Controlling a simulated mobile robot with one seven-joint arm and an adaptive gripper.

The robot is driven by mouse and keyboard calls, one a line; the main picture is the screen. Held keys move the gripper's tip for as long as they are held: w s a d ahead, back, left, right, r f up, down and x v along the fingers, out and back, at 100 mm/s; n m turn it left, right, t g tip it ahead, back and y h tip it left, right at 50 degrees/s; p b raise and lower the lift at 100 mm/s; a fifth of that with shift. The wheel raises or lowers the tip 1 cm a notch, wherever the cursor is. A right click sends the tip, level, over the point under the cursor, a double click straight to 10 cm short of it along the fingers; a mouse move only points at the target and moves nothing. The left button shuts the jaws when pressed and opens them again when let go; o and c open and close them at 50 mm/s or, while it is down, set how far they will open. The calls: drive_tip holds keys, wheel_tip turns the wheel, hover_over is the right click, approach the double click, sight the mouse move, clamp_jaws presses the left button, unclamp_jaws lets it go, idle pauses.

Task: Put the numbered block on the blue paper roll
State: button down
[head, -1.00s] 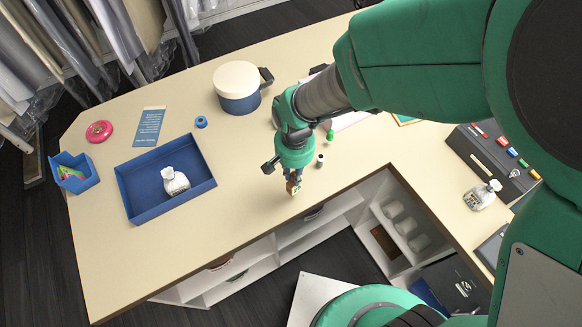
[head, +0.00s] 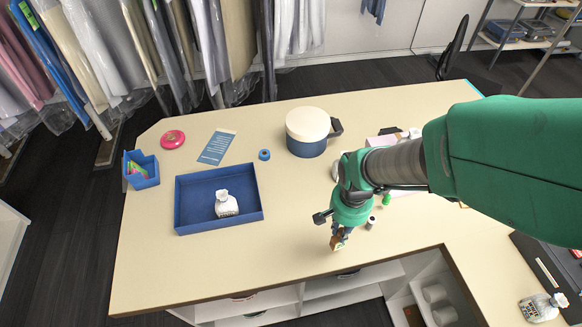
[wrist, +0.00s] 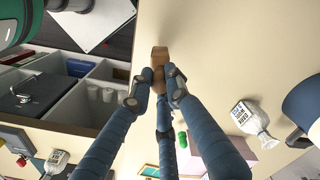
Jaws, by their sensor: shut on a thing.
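My gripper (head: 338,236) is shut on a small wooden-brown block (head: 339,243) near the table's front edge. The block also shows between the fingertips in the wrist view (wrist: 159,55); I cannot read a number on it. I cannot tell how high it is above the table. A small blue roll (head: 264,155) stands on the table, behind and to the left of my gripper, between the blue card and the lidded pot. Its top is bare, with a dark centre.
A blue tray (head: 181,205) holding a white bottle (head: 227,204) lies left of my gripper. The lidded pot (head: 307,143) stands beyond it. A dark cylinder (head: 371,223) and a green piece (head: 387,199) stand close by on the right. Table between tray and gripper is clear.

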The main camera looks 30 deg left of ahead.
drive_tip(key=w+a+r, duration=0.1)
drive_tip(key=w+a, duration=0.2)
drive_tip(key=a, duration=0.7)
drive_tip(key=w+a+r+n, duration=0.1)
drive_tip(key=w+a, duration=0.3)
drive_tip(key=a, duration=0.7)
drive_tip(key=w+a+n, duration=0.1)
drive_tip(key=w+a, duration=0.3)
drive_tip(key=a, duration=0.6)
drive_tip(key=shift+a+r, duration=0.15)
drive_tip(key=shift+r, duration=0.25)
drive_tip(key=shift+a, duration=0.1)
drive_tip(key=w+a+f, duration=0.1)
drive_tip(key=w+a, duration=0.9)
drive_tip(key=a, duration=0.2)
drive_tip(key=shift+f+p, duration=0.2)
drive_tip(key=shift+p, duration=0.2)
drive_tip(key=shift+a, duration=0.1)
drive_tip(key=shift+f, duration=1.85)
drive_tip(key=c, duration=1.7)
unclamp_jaws()
drive_tip(key=shift+o, duration=0.2)
